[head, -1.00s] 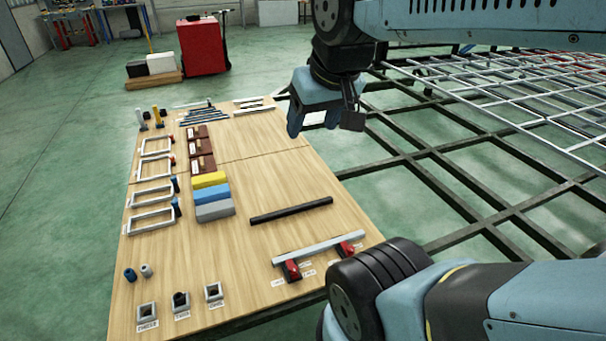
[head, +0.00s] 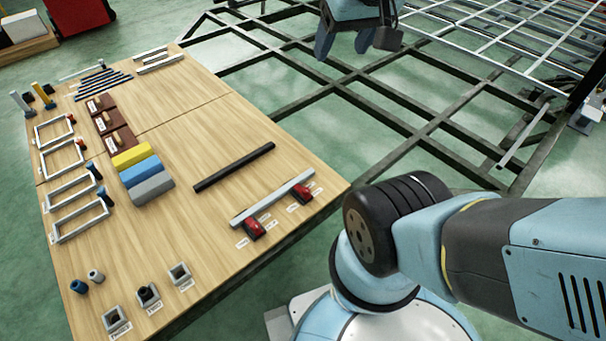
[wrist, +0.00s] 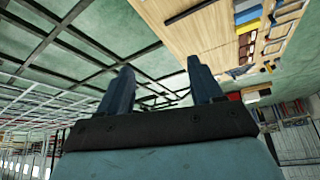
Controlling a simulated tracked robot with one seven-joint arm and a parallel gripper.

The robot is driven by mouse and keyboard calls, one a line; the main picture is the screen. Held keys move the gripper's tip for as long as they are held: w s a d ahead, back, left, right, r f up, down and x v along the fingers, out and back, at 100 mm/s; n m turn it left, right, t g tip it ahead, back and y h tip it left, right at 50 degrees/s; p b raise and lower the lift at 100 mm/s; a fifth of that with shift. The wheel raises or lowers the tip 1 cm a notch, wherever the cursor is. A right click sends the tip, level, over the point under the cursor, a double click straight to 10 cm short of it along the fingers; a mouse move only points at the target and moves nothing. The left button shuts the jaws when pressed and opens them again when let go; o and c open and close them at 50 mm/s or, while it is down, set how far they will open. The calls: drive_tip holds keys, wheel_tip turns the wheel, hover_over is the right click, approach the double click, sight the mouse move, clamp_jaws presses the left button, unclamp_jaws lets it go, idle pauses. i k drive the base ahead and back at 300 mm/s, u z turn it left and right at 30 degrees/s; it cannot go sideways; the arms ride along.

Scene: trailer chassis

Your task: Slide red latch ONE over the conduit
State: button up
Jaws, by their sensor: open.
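Two red latches lie near the table's right front edge in the head view: a nearer one (head: 254,229) and a farther one (head: 302,193). Their labels are too small to read, so I cannot tell which is ONE. A long grey bar (head: 275,196), which looks like the conduit, lies right behind the latches; I cannot tell whether they touch it. My gripper (head: 343,42) is well away from them, at the top of the head view, above the dark chassis frame. In the wrist view its two fingers (wrist: 160,66) are apart, with nothing between them.
The wooden table (head: 215,225) also carries a black bar (head: 235,166), yellow, blue and grey blocks (head: 145,170), grey frames and small square sockets. The dark chassis beams (head: 400,117) run beyond the table. The table's middle right is mostly clear.

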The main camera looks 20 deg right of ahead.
sight(305, 191)
drive_tip(key=u, duration=0.7)
drive_tip(key=k, duration=0.65)
drive_tip(key=z, duration=0.6)
